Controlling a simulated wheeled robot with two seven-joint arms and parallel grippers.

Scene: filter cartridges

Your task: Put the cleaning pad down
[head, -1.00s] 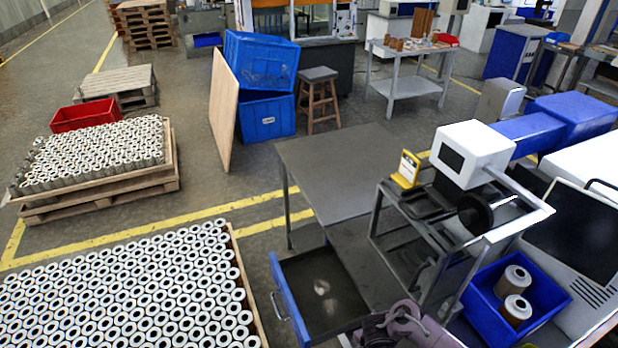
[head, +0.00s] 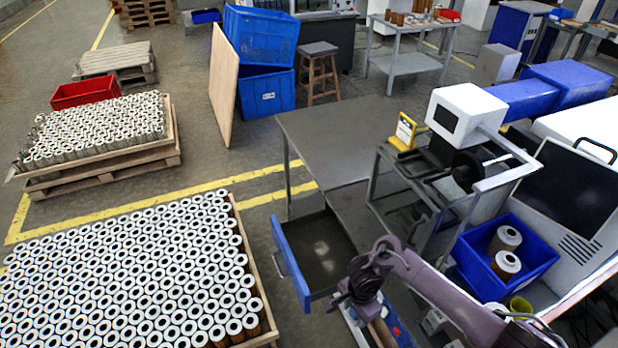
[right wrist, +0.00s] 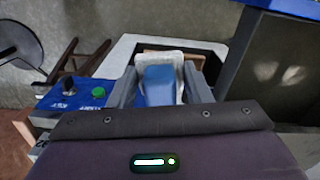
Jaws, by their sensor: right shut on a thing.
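My right gripper (right wrist: 161,70) is shut on the cleaning pad (right wrist: 158,86), which has a blue body and a whitish pad at its far edge. In the right wrist view the pad is between the two grey fingers, over or at a white-edged box or frame (right wrist: 124,52) with a brown inner edge. I cannot tell whether the pad touches it. In the head view my right gripper (head: 366,308) points down at the bottom, right of the open drawer; the pad cannot be made out there. My left gripper is not in view.
An open blue-fronted drawer (head: 292,262) sits below the grey table (head: 335,150). A blue panel with a green and a black button (right wrist: 75,96) is close to the gripper. A blue bin (head: 535,262) with two cartridges stands to the right. A pallet of cartridges (head: 262,318) stands left.

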